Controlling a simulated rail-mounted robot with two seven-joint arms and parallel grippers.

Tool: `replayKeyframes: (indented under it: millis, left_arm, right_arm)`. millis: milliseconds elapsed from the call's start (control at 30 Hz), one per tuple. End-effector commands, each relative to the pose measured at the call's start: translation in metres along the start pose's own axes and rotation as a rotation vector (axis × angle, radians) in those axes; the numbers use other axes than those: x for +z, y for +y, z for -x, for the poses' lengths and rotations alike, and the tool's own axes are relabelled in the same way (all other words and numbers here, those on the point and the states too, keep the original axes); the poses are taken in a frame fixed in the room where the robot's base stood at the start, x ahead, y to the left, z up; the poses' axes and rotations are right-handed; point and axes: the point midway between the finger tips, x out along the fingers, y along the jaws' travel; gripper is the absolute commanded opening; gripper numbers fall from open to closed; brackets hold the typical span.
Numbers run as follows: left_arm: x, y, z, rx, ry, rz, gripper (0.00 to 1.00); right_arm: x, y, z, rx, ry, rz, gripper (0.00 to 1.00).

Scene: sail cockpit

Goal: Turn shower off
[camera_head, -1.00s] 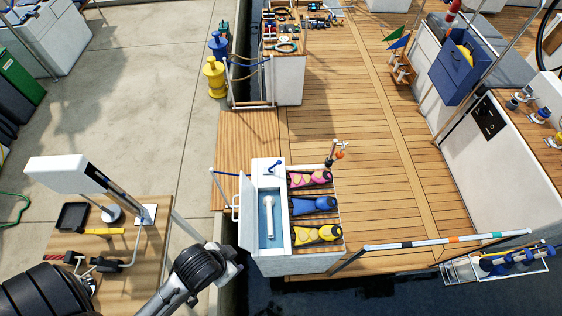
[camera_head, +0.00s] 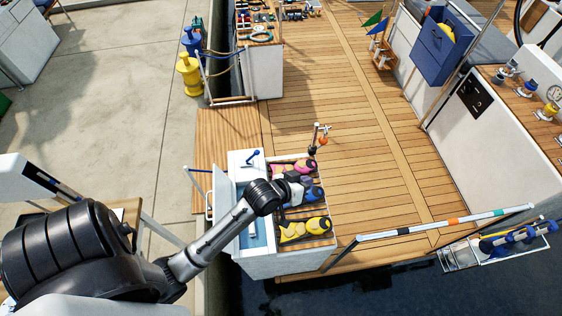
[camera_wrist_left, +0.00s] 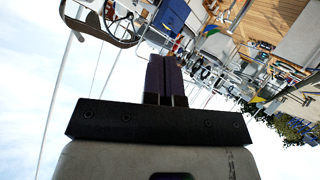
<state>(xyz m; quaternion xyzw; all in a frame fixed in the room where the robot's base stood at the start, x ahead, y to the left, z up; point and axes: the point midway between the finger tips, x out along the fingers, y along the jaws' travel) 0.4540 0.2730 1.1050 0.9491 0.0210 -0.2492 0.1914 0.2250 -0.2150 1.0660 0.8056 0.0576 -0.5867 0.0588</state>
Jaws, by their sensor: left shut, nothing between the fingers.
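The white shower box (camera_head: 272,265) stands at the stern edge of the wooden deck, its lid open to the left. A small blue-handled lever (camera_head: 253,157) stands on its white back panel. My left arm crosses in front of the box and hides most of its blue basin (camera_head: 257,232) and the white shower handset. My left gripper (camera_head: 305,182) is over the fin rack to the right of the basin, apart from the lever in the picture. Its fingers are shut and empty in the left wrist view (camera_wrist_left: 165,78). My right gripper is not in view.
Pink, blue and yellow fins (camera_head: 305,229) lie on the rack beside the basin. A small post with an orange part (camera_head: 318,139) stands behind it. A striped rail (camera_head: 440,229) runs along the front right.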

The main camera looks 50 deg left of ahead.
Motion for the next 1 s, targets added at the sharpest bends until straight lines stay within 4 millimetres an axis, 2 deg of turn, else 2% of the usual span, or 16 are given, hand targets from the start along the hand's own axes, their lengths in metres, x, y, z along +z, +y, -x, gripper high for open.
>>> replayKeyframes:
  millis: [33,100,200,400,600,700,867,1000]
  left_arm:
    - [-0.001,-0.012,-0.026,0.018,0.08,0.058,0.0]
    - [-0.018,-0.023,-0.049,0.049,0.193,0.146,0.0]
    - [-0.043,-0.041,-0.076,0.098,0.358,0.273,0.0]
    - [-0.091,-0.083,-0.112,0.21,0.691,0.536,0.0]
    - [-0.125,-0.135,-0.128,0.334,1.033,0.799,0.0]
    - [-0.134,-0.162,-0.132,0.399,1.207,0.927,0.0]
    - [-0.135,-0.207,-0.135,0.501,1.493,1.126,0.0]
    - [-0.122,-0.243,-0.138,0.583,1.749,1.284,0.0]
  right_arm:
    - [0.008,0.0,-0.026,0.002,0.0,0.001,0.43]
    - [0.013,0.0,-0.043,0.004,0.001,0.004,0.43]
    - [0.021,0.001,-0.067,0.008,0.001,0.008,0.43]
    - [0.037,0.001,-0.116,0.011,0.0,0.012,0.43]
    - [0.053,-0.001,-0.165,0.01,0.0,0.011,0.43]
    - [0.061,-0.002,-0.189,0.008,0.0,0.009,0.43]
    - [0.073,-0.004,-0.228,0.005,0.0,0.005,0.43]
    - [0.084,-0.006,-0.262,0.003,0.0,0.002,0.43]
